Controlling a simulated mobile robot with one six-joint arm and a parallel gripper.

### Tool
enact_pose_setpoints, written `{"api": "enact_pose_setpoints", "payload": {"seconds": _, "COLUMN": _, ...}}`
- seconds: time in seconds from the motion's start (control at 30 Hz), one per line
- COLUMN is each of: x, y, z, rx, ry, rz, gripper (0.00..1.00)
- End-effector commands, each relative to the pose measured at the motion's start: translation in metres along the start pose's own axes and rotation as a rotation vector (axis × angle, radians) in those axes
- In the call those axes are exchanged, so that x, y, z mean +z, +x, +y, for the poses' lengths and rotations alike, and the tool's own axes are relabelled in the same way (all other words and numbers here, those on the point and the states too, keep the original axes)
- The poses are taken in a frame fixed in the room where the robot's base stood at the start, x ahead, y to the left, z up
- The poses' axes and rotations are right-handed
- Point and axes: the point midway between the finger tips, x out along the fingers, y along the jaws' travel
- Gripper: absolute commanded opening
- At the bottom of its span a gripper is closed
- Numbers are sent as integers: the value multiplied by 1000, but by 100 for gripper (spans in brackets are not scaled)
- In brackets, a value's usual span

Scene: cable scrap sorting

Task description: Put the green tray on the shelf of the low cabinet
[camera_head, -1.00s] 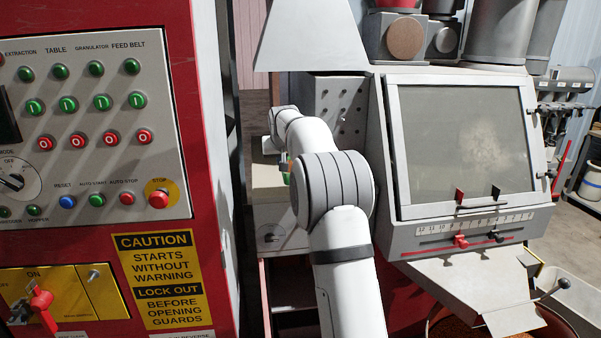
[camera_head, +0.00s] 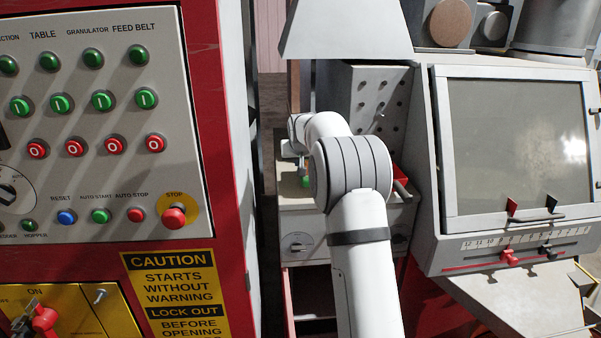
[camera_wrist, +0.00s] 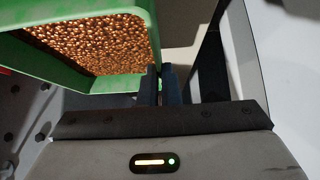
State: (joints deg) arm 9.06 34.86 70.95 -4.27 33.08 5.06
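The green tray (camera_wrist: 70,78) fills the upper left of the wrist view and holds copper-coloured granules (camera_wrist: 100,45). My gripper (camera_wrist: 163,75) has its two dark fingers close together at the tray's right wall, which runs down between them. In the head view my arm hides most of the gripper. A small green patch (camera_head: 305,181) shows beside my wrist, probably part of the tray. I cannot tell which part is the low cabinet. A grey unit with a dial (camera_head: 297,246) stands below my wrist, with a dark open space and a ledge (camera_head: 314,325) beneath it.
A red control cabinet (camera_head: 222,120) with buttons stands close on the left. A grey machine with a window (camera_head: 515,140) stands on the right, its sloping chute (camera_head: 510,305) jutting out below. A grey hood (camera_head: 345,30) hangs above my wrist. A narrow gap lies left of my arm.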

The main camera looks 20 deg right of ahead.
Motion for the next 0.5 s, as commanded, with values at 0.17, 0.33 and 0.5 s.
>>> {"api": "enact_pose_setpoints", "payload": {"seconds": 0.17, "x": 6, "y": 7, "z": -1, "rx": 0, "ry": -2, "rz": 4, "gripper": 0}}
{"api": "enact_pose_setpoints", "payload": {"seconds": 0.33, "x": 21, "y": 25, "z": -1, "rx": 0, "ry": -2, "rz": 3, "gripper": 0}}
{"api": "enact_pose_setpoints", "payload": {"seconds": 0.5, "x": 24, "y": 28, "z": -2, "rx": -1, "ry": -3, "rz": 6, "gripper": 0}}
